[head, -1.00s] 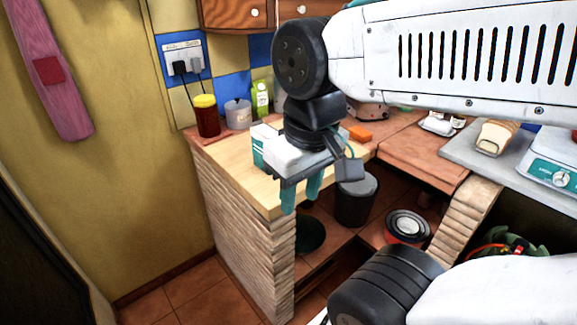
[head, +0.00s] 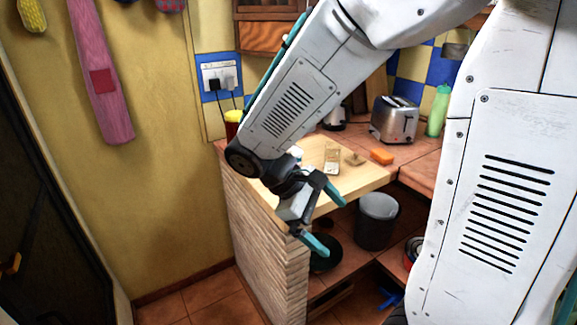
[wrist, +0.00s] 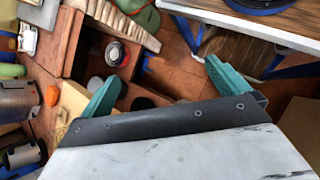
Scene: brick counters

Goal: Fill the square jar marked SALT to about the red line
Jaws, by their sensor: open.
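No jar marked SALT can be made out in either view, and no red line shows. A jar with a yellow lid (head: 234,116) stands at the counter's left end, largely behind my arm. A small beige item (head: 332,158) lies on the light wooden worktop (head: 362,181); I cannot tell what it is. My gripper (head: 335,228) is open and empty, beyond the worktop's front edge. In the wrist view its two teal fingers (wrist: 164,70) are wide apart, with floor and lower shelf behind them.
A dark bin (head: 377,221) stands below the worktop. The brick counter end (head: 262,250) is close to my gripper. Tiled floor (head: 200,300) is free at left.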

